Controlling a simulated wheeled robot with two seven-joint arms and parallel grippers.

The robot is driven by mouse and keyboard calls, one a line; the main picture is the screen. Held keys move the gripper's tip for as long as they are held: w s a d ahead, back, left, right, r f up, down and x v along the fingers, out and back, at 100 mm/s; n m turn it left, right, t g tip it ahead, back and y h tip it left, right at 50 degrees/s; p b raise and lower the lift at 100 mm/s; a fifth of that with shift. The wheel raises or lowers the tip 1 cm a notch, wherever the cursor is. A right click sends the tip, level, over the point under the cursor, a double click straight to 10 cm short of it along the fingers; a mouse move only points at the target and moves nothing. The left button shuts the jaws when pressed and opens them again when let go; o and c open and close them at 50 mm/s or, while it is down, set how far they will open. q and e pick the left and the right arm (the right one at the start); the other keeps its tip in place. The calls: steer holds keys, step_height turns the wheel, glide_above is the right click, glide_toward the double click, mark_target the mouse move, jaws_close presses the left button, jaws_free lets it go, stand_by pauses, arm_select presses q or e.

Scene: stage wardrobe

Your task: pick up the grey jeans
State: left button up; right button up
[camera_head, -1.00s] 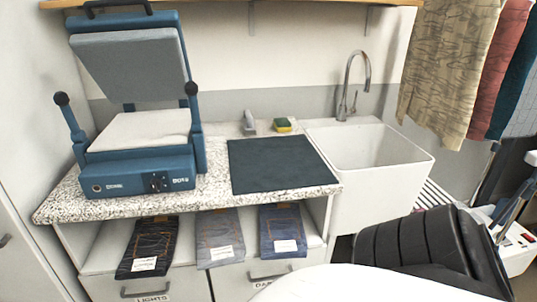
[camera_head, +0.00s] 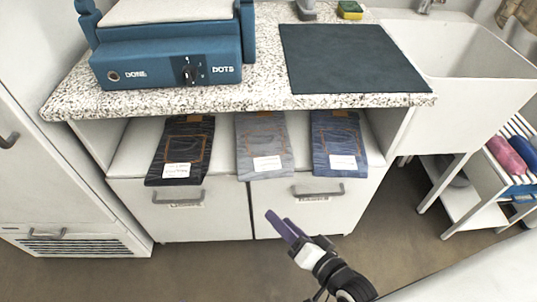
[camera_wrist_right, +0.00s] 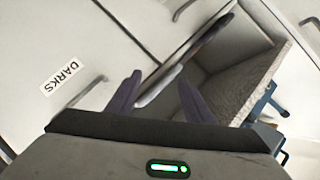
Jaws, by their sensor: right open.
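The grey jeans (camera_head: 263,146) lie folded on the shelf under the counter, between the black jeans (camera_head: 182,150) and the blue jeans (camera_head: 338,143). Each pair has a white label at its front edge. My right gripper (camera_head: 285,227) is in front of the drawers, below and a little right of the grey jeans, apart from them. In the right wrist view, its two purple fingers (camera_wrist_right: 158,95) are spread with nothing between them. My left gripper is not in view.
The speckled counter (camera_head: 200,98) overhangs the shelf and carries a blue press (camera_head: 165,62) and a dark mat (camera_head: 350,58). Drawers with grey handles (camera_head: 318,190) sit below the shelf. A white sink (camera_head: 465,55) and a rack (camera_head: 490,190) stand right.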

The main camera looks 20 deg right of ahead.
mark_target(268, 177)
steer(key=w+m+t+b, duration=0.1)
steer(key=w+m, duration=0.1)
steer(key=w, duration=0.1)
steer(key=w+d+m+t+b, duration=0.1)
steer(key=w+m+b, duration=0.1)
steer(key=w+m, duration=0.1)
steer(key=w+m+t+b, duration=0.1)
steer(key=w+m, duration=0.2)
steer(key=shift+d+t+h+b, duration=0.3)
steer(key=shift+d+t+b, duration=0.1)
steer(key=shift+w+a+f, duration=0.1)
steer(key=shift+w, duration=0.55)
steer(key=w, duration=0.2)
steer(key=w+b, duration=0.1)
steer(key=w, duration=0.1)
steer(key=shift+w+a+f, duration=0.2)
steer(key=shift+w, duration=0.35)
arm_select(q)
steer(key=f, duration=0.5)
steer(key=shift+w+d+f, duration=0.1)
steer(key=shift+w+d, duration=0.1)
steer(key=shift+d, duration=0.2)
arm_select(e)
jaws_close()
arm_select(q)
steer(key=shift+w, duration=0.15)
